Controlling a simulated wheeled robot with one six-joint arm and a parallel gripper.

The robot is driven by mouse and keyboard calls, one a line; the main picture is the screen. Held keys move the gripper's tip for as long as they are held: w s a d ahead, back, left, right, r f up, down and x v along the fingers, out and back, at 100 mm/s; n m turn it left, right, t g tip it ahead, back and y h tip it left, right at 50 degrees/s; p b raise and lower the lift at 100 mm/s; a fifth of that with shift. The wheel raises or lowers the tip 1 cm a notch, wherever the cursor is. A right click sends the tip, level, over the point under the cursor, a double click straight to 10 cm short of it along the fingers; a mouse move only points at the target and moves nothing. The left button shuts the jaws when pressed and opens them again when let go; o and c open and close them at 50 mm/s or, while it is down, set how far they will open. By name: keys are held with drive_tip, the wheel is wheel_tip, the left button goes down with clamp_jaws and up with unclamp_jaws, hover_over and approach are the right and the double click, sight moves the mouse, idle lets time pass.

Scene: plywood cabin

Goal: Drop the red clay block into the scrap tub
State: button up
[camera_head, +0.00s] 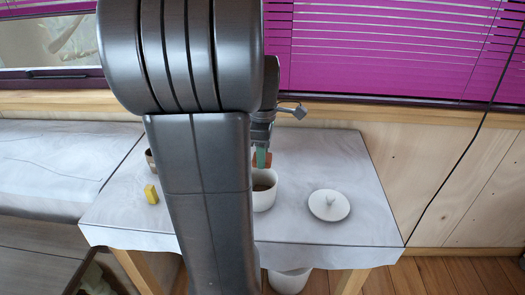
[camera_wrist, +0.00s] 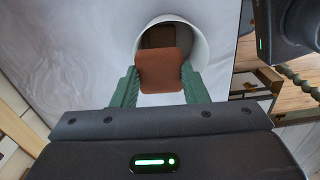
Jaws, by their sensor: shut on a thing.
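My gripper (camera_head: 261,158) is shut on the red clay block (camera_wrist: 163,72), a reddish-brown piece between the green fingers in the wrist view. In the head view the block is small and partly hidden by the gripper. A white round tub (camera_head: 263,200) stands open on the table, with something brown inside. The block is above this tub, and in the wrist view it overlaps the tub's opening (camera_wrist: 198,48). My arm hides the tub's left side in the head view.
A white lid-like disc with a knob (camera_head: 329,206) lies right of the tub. A yellow block (camera_head: 151,194) and a small brown container (camera_head: 150,160) are at the left. Another white container (camera_head: 290,281) stands on the floor below the table's front edge.

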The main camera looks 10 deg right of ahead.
drive_tip(key=o, duration=1.1)
drive_tip(key=shift+o, duration=0.2)
wheel_tip(320, 180, up, 14)
drive_tip(key=shift+p, duration=0.3)
drive_tip(key=shift+f, duration=0.2)
wheel_tip(320, 180, down, 13)
drive_tip(key=shift+f, duration=0.15)
drive_tip(key=shift+r+p, duration=0.7)
drive_tip(key=shift+r, duration=0.2)
drive_tip(key=shift+r+p, duration=0.6)
drive_tip(key=shift+r, duration=0.1)
drive_tip(key=shift+f, duration=0.1)
